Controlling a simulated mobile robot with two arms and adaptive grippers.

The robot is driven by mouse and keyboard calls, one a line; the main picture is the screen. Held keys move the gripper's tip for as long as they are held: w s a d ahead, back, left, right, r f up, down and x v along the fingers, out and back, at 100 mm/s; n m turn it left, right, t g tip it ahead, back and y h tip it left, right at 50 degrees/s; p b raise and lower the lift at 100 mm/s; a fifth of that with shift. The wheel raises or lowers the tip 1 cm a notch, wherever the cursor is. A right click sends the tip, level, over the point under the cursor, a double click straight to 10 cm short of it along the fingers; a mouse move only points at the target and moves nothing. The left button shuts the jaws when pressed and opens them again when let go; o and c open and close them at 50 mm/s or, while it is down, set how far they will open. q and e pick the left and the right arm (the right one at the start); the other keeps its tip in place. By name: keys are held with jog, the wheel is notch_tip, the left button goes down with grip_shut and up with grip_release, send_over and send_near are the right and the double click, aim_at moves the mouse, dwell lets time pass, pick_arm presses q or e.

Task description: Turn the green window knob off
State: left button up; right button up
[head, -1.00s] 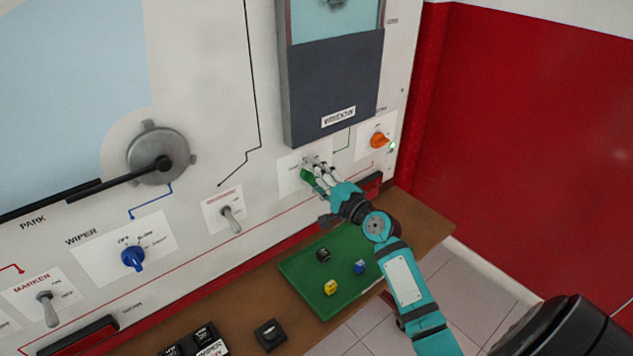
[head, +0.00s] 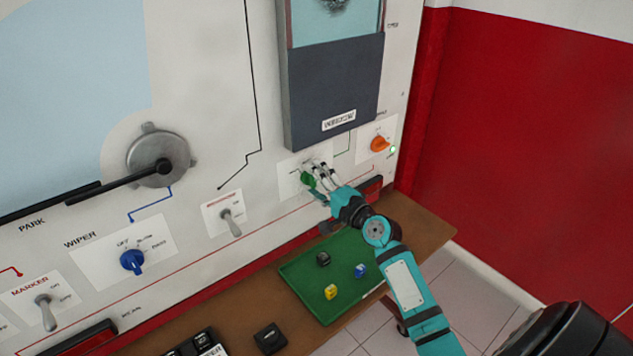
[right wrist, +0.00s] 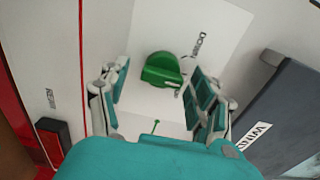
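The green window knob (head: 307,178) sits on a white plate on the panel, below the grey window box. In the right wrist view the knob (right wrist: 161,70) shows whole, with its grip bar running across the picture. My right gripper (head: 318,177) is at the knob, its fingers spread. In the right wrist view the fingers of my right gripper (right wrist: 160,88) stand on both sides of the knob, with visible gaps to it. In the head view the fingers partly cover the knob's plate. My left gripper is not in view.
An orange knob (head: 379,144) with a green light sits right of my gripper. The grey window box (head: 333,95) juts out just above. A toggle switch (head: 231,222) and a blue wiper knob (head: 132,260) are to the left. A green tray (head: 300,275) lies on the shelf below.

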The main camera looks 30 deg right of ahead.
jog(key=s+d, duration=0.1)
jog(key=s, duration=1.1)
dwell(0.4)
